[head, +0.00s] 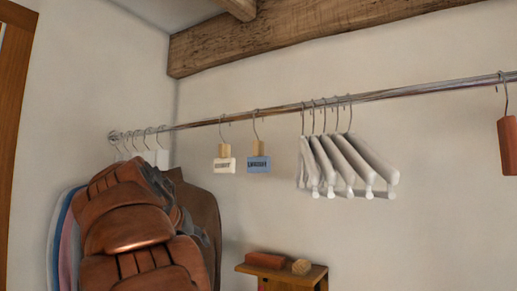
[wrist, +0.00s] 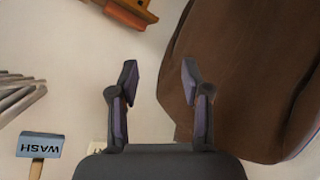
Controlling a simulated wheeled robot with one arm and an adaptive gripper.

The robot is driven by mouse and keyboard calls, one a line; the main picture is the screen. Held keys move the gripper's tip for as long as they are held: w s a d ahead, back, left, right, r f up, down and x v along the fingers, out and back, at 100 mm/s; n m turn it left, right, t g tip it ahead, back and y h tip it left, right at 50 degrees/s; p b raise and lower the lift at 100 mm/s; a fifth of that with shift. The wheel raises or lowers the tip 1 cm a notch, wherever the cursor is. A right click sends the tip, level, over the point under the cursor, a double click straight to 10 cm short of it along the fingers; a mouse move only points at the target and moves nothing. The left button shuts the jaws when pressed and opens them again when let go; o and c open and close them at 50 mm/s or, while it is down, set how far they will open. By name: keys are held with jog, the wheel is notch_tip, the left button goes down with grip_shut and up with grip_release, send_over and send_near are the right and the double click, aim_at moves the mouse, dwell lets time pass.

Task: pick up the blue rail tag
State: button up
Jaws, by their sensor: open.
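The blue rail tag (head: 258,164) hangs by a hook and a wooden piece from the metal rail, just right of a white tag (head: 224,165). In the wrist view the blue tag (wrist: 40,146) shows at the lower left with upside-down lettering, apart from my gripper. My gripper (wrist: 159,74) is open, with nothing between its fingers. A sliver of the white tag (wrist: 97,148) shows beside the gripper's base, mostly hidden.
The rail (head: 285,108) crosses the wall. Several white hangers (head: 345,165) hang right of the tags. A brown garment (head: 200,205) hangs left; it also fills the wrist view's right side (wrist: 240,75). A small wooden shelf (head: 290,273) sits below. A reddish block (head: 507,145) hangs far right.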

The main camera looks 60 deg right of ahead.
jog(key=s+d+r+m+h, duration=0.2)
jog(key=d+r+m+h, duration=0.3)
jog(key=r, duration=0.8)
jog(key=m+g+h, duration=0.2)
jog(key=m+g, duration=0.1)
jog(key=m, duration=0.1)
send_near(255, 148)
jog(key=d, duration=0.4)
jog(key=shift+w+d+f, duration=0.2)
jog(key=shift+w, duration=0.1)
jog(key=shift+d+r+p, duration=0.15)
jog(key=shift+d+p, duration=1.1)
jog(key=shift+d, duration=2.6)
grip_shut()
